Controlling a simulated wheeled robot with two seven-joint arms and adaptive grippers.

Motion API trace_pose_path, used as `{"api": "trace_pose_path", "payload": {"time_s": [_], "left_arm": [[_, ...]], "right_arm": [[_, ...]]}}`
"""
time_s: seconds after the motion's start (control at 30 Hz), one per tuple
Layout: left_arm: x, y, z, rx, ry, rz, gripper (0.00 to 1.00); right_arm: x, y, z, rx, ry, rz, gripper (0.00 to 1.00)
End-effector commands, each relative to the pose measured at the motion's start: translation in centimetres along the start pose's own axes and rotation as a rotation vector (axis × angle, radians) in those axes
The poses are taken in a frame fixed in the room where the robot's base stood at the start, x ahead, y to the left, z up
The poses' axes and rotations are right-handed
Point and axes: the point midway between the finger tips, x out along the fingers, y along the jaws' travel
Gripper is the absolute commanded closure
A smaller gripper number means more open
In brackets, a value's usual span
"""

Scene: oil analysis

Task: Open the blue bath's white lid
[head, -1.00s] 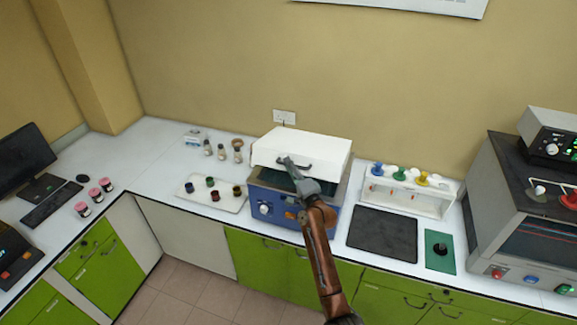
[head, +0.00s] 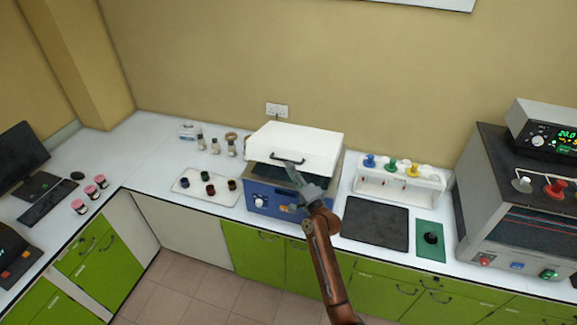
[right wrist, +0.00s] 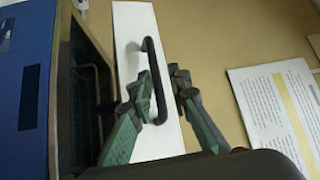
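The blue bath (head: 262,197) stands on the counter in the middle of the head view. Its white lid (head: 296,138) is tilted up at the front, with a dark gap between it and the bath. The lid's black handle (head: 287,159) is on its front face. My right gripper (head: 292,172) is just in front of and below the handle. In the right wrist view the fingers of my right gripper (right wrist: 162,80) are apart on either side of the handle (right wrist: 154,75), with a visible gap to the right finger. The bath's opening (right wrist: 90,90) shows left. My left gripper is out of view.
A white tray with small cups (head: 186,196) and several bottles are left of the bath. A white rack with coloured knobs (head: 402,195), a dark mat (head: 375,224) and a large grey machine (head: 500,190) stand to the right.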

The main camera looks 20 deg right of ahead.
Motion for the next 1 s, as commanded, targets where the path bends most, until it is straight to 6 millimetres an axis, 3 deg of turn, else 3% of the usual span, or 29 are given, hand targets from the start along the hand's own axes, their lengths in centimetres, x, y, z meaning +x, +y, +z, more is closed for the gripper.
{"api": "trace_pose_path", "payload": {"time_s": [0.37, 0.9, 1.0], "left_arm": [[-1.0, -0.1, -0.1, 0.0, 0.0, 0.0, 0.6], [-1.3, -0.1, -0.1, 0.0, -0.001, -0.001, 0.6], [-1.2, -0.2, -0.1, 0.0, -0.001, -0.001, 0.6]], "right_arm": [[-2.2, -0.5, -0.1, -0.001, 0.0, 0.0, 0.83], [-2.3, -0.5, 0.0, -0.001, 0.0, -0.001, 0.83], [-2.4, -0.1, 0.0, -0.003, 0.0, 0.004, 0.88]]}}
